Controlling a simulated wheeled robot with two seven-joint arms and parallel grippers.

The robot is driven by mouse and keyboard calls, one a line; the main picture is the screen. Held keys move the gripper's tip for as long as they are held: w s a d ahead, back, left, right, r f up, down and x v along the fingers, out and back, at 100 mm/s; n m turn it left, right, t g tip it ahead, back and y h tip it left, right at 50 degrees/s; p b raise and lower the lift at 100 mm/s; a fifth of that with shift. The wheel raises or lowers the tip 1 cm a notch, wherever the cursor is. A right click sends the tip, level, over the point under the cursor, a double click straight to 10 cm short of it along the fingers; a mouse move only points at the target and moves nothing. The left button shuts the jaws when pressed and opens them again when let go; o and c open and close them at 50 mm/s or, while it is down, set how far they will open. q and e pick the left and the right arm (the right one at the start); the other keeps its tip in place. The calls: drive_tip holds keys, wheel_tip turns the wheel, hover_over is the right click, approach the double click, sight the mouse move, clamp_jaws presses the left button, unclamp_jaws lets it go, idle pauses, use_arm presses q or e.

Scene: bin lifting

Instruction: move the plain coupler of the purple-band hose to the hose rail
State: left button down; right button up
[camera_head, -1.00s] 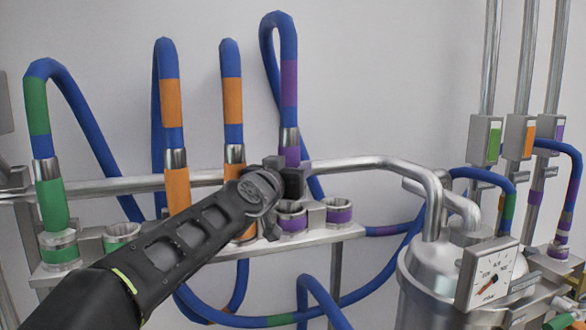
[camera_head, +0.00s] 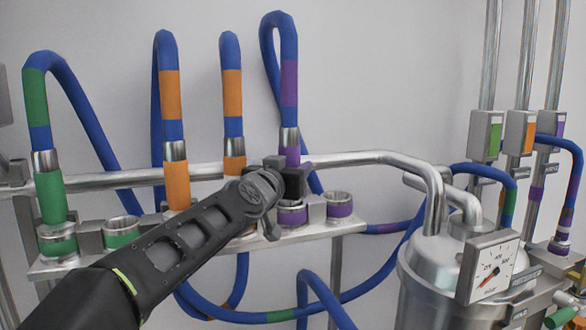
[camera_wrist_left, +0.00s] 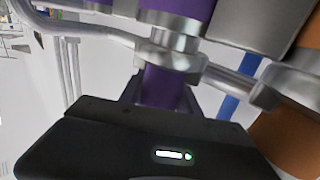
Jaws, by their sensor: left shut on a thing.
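The purple-band hose (camera_head: 289,82) is a blue loop at the back, ending in a metal collar and a purple coupler (camera_head: 292,155). My left gripper (camera_head: 290,176) is shut on this coupler, which stands upright. In the left wrist view, the purple coupler (camera_wrist_left: 165,88) sits at the dark jaws (camera_wrist_left: 165,112). The hose rail (camera_head: 160,235) carries purple-banded sockets. One socket (camera_head: 291,214) is directly below my gripper, and another (camera_head: 339,206) just right of it looks empty. The gripper hides the coupler's lower end, so I cannot tell if it touches the socket. My right gripper is out of view.
Orange hoses (camera_head: 172,90) and a green hose (camera_head: 38,105) stand left along the rail. A horizontal metal pipe (camera_head: 350,160) runs behind them. A metal tank with a gauge (camera_head: 490,268) stands at the right, below green, orange and purple valve blocks (camera_head: 518,135).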

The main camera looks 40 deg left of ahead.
use_arm(q)
drive_tip(key=shift+f+b, duration=0.6)
drive_tip(key=shift+f, duration=0.05)
idle(1.0)
drive_tip(key=c, duration=0.8)
unclamp_jaws()
drive_tip(key=shift+f, duration=0.1)
drive_tip(key=shift+o, duration=0.2)
drive_tip(key=b+v, duration=0.2)
drive_tip(key=v, duration=0.6)
drive_tip(key=shift+b, duration=0.3)
